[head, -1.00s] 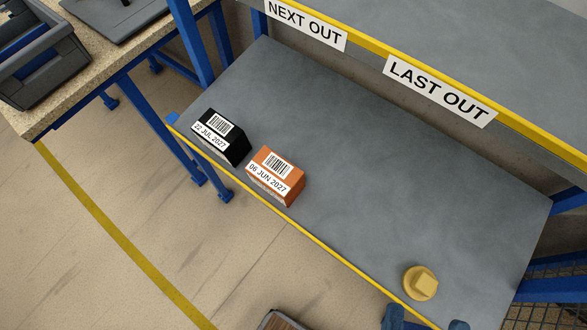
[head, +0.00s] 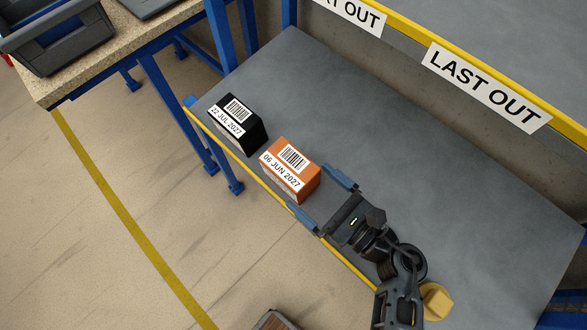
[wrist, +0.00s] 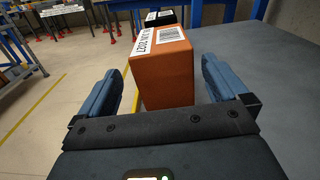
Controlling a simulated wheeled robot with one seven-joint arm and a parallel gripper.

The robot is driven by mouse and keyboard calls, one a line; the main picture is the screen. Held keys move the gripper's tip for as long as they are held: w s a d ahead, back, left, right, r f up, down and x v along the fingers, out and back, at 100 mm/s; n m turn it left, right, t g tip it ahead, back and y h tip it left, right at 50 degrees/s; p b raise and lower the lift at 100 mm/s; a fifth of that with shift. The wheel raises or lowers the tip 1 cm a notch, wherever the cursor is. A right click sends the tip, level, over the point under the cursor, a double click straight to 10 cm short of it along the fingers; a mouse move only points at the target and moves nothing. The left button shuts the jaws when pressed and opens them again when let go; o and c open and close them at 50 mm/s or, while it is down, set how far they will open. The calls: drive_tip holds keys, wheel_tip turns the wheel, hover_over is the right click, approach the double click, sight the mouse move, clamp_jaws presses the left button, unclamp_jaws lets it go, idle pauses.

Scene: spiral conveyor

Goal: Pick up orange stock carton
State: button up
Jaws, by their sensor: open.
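The orange stock carton (head: 304,187) stands on the grey shelf near its yellow front edge. Its white label reads 06 JUN 2027. My gripper (head: 322,196) is open and empty, low over the shelf just to the right of the carton, with its blue fingers apart and pointing at it. In the wrist view the orange carton (wrist: 165,80) lies ahead, between the lines of my two fingers (wrist: 155,90). I cannot tell whether the fingertips reach past its near face.
A black carton (head: 250,132) labelled 22 JUL 2027 stands close behind the orange one. A yellow knob-like object (head: 437,302) sits on the grey shelf (head: 470,210) at the right. An upper shelf with a LAST OUT sign (head: 487,87) overhangs the back. A grey bin (head: 60,35) stands at top left.

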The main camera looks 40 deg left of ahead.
sight(293, 170)
drive_tip(key=a, duration=0.2)
drive_tip(key=a+p, duration=0.1)
drive_tip(key=a, duration=0.1)
drive_tip(key=w+a, duration=0.1)
drive_tip(key=a, duration=0.1)
drive_tip(key=shift+a+f, duration=0.15)
drive_tip(key=shift+a, duration=0.25)
drive_tip(key=c, duration=1.1)
drive_tip(key=shift+c, duration=0.2)
wheel_tip(293, 170, up, 10)
drive_tip(key=shift+p, duration=0.5)
